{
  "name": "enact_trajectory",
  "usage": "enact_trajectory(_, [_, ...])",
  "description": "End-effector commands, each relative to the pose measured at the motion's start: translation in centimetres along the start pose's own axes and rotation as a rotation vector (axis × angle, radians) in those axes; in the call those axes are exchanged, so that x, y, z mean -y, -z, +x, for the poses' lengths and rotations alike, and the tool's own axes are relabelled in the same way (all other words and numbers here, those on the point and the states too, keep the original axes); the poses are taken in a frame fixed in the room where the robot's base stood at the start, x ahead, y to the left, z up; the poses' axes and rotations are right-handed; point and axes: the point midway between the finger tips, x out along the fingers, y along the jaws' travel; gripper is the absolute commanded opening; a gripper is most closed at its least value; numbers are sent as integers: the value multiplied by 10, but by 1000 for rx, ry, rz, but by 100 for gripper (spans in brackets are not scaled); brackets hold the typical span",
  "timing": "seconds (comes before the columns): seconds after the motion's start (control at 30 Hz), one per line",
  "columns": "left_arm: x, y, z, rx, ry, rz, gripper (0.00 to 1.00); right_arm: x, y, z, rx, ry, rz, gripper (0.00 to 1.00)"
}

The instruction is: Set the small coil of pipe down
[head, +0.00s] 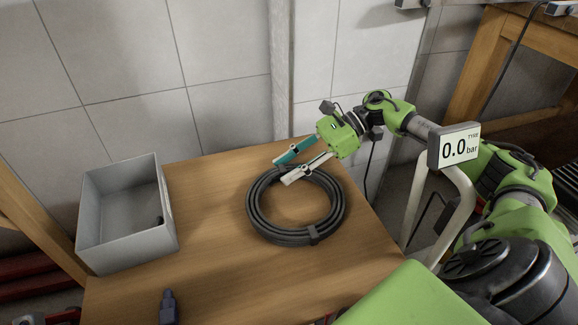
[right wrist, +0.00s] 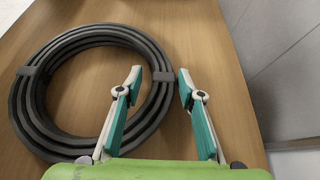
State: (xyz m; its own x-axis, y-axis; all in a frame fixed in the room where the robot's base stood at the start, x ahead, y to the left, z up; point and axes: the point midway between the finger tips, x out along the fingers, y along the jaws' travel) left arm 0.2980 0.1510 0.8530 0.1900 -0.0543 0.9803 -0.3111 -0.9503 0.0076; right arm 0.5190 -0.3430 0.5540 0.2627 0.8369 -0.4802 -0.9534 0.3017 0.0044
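The small coil of pipe (head: 270,232), a dark grey ring of several turns with clips, lies flat on the wooden table (head: 215,270). It also shows in the right wrist view (right wrist: 28,118). My right gripper (head: 283,162) is open at the coil's far edge. In the right wrist view my right gripper (right wrist: 162,76) has its teal-padded fingers apart, with the coil's rim between them; I cannot tell whether either finger touches it. My left gripper is not in view.
A grey open box (head: 125,248) stands at the table's left side with a small dark thing inside. A dark blue-purple object (head: 168,307) is at the front edge. A tiled wall (head: 225,60) is behind.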

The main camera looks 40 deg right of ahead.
Motion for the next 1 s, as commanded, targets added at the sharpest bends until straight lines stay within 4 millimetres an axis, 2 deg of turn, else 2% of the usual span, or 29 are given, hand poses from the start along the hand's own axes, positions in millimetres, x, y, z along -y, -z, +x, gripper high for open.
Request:
enact_trajectory(0.33, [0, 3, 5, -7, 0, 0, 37, 0, -3, -6, -1, 2, 1, 35])
enact_trajectory(0.8, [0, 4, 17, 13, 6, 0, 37, 1, -4, -100, -1, 4, 1, 35])
enact_trajectory(1.0, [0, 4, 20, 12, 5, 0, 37, 0, -3, -119, 0, 1, -1, 35])
